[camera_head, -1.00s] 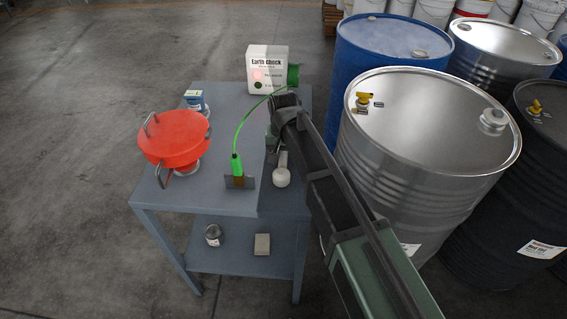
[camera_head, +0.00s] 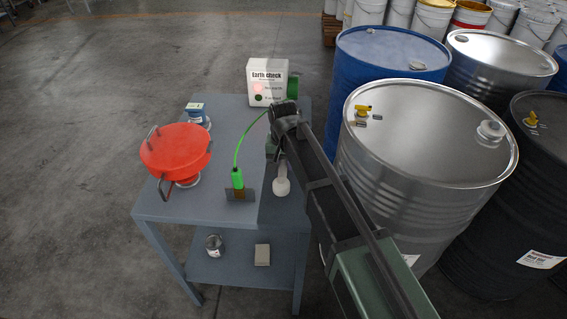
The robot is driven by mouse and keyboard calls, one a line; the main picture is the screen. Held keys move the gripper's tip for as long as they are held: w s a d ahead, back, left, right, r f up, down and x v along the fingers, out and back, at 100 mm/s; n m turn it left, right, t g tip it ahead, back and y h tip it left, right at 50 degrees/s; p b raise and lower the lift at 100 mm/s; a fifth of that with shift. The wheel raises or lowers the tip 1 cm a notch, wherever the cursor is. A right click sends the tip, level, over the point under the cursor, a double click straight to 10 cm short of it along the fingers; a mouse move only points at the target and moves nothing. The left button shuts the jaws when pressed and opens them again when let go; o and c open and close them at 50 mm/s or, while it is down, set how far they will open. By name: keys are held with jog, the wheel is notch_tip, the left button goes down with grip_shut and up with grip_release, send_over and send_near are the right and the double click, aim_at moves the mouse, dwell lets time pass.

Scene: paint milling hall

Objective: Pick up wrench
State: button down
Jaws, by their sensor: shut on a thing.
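My gripper (camera_head: 276,150) is over the right part of the grey table, seen from behind and partly hidden by my arm. It is shut on a pale tool, which I take to be the wrench (camera_head: 282,186). The tool's rounded end shows below the jaws, and its upper part is hidden by the gripper. I cannot tell clearly whether it is clear of the tabletop.
The table (camera_head: 222,125) also bears a red funnel (camera_head: 176,148), a small blue can (camera_head: 197,115), a green clamp (camera_head: 237,178) on a bracket, and a white "Earth check" box (camera_head: 266,82) with a cable. Steel drums (camera_head: 425,190) stand close on the right.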

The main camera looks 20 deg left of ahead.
notch_tip(320, 180, up, 19)
jog(key=p, duration=1.8)
jog(key=shift+f, duration=0.2)
